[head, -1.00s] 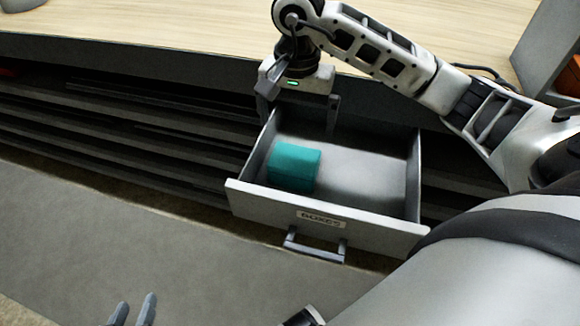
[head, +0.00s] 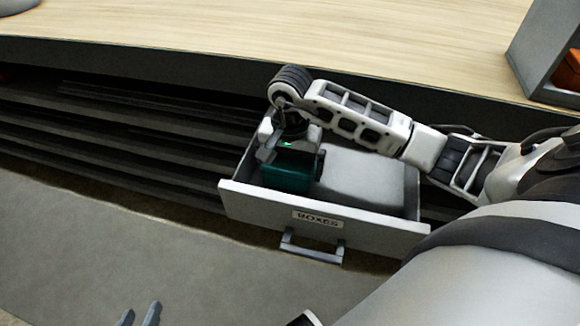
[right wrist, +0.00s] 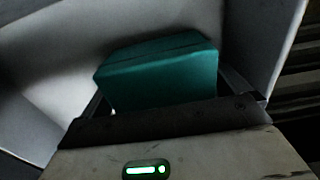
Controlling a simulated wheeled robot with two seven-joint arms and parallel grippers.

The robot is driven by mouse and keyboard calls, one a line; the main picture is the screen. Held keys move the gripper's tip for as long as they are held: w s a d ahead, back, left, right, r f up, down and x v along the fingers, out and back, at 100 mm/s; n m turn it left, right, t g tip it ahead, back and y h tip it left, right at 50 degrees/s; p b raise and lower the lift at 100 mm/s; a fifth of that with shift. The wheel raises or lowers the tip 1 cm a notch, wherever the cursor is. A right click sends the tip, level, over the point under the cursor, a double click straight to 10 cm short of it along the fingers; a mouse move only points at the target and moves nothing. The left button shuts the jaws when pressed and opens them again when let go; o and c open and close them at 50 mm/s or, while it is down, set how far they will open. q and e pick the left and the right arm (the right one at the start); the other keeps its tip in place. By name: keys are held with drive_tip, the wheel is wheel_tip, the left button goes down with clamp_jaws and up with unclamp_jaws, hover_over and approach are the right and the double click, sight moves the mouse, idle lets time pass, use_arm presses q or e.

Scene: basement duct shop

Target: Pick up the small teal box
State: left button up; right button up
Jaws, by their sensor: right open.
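The small teal box (head: 287,176) sits in the left part of an open grey drawer labelled "BOXES" (head: 372,168). My right gripper (head: 290,165) is lowered into the drawer over the box and hides part of it. In the right wrist view the teal box (right wrist: 160,72) lies between the two open fingers (right wrist: 172,100), one at each side of it. I cannot tell whether the fingers touch it. My left gripper (head: 138,314) shows only as two fingertips, spread apart, at the bottom edge, far from the drawer.
The drawer front has a handle (head: 312,248). A wooden worktop (head: 250,40) lies behind and above the drawer. Dark shelves (head: 130,130) are left of it. A grey bin with an orange thing (head: 568,72) stands at the right. Grey floor is clear at the front left.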

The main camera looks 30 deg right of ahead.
drive_tip(key=c, duration=0.8)
drive_tip(key=shift+r, duration=0.1)
